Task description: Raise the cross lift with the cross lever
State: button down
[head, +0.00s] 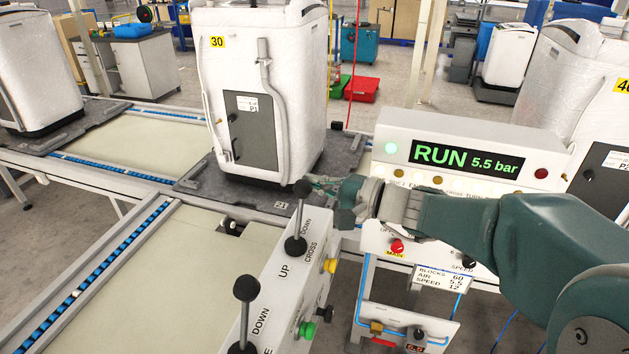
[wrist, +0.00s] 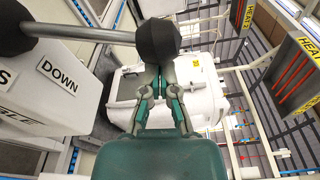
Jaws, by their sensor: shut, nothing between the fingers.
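The cross lever (head: 300,215) has a black ball knob and stands on a white control box (head: 278,285) marked UP, DOWN and CROSS. In the head view its rod looks nearly upright. My gripper (head: 318,184) is just right of the knob, fingers shut and empty. In the wrist view the knob (wrist: 158,40) is at the fingertips (wrist: 151,70), with the rod running left past a DOWN label. Whether they touch I cannot tell. The cross lift itself is not clearly distinguishable; a white unit marked 30 (head: 262,70) sits on a dark pallet (head: 340,170) on the conveyor.
A second black-knobbed lever (head: 246,289) stands nearer on the same box, with yellow and green buttons on the side. A white panel (head: 385,150) reading RUN 5.5 bar stands behind my arm. Conveyor tracks (head: 90,285) run left of the box.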

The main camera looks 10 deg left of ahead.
jog(key=shift+s+r+n, duration=0.2)
jog(key=shift+s+n, duration=0.05)
jog(key=shift+n, duration=0.15)
